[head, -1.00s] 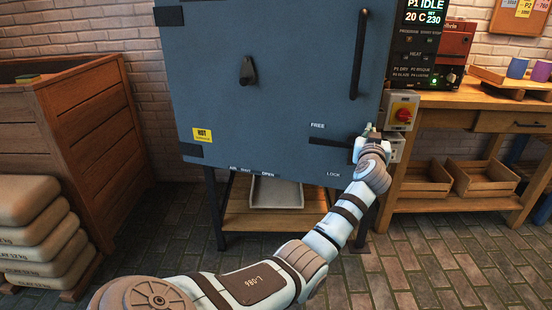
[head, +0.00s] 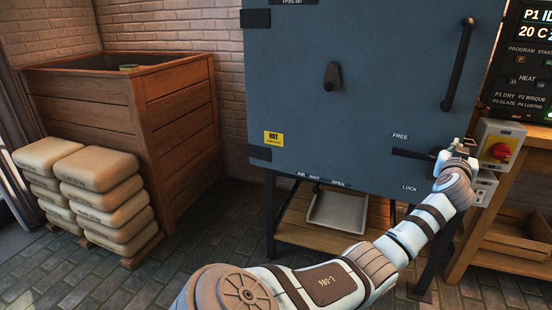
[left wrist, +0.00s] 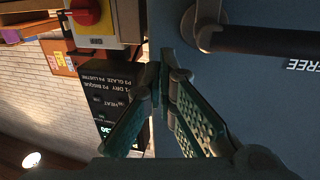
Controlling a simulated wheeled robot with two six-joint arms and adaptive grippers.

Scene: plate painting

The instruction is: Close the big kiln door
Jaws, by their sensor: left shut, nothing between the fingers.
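The big kiln door (head: 350,90) is a blue-grey panel filling the upper middle of the head view. It looks flush with the kiln front, but its far edge is hard to judge. A vertical black handle (head: 458,65) is at its right. A black lever (head: 412,154) lies nearly level between the FREE and LOCK labels; its bar and round end also show in the left wrist view (left wrist: 255,40). My left gripper (head: 456,147) is at the door's lower right edge, beside the lever. In the left wrist view its fingers (left wrist: 162,68) are together and empty. My right gripper is out of view.
A control panel (head: 530,70) and a red-knobbed switch box (head: 500,148) stand close right of my left gripper. A wooden crate (head: 175,110) and stacked sacks (head: 95,195) are at the left. A grey tray (head: 338,212) lies under the kiln. The brick floor before it is clear.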

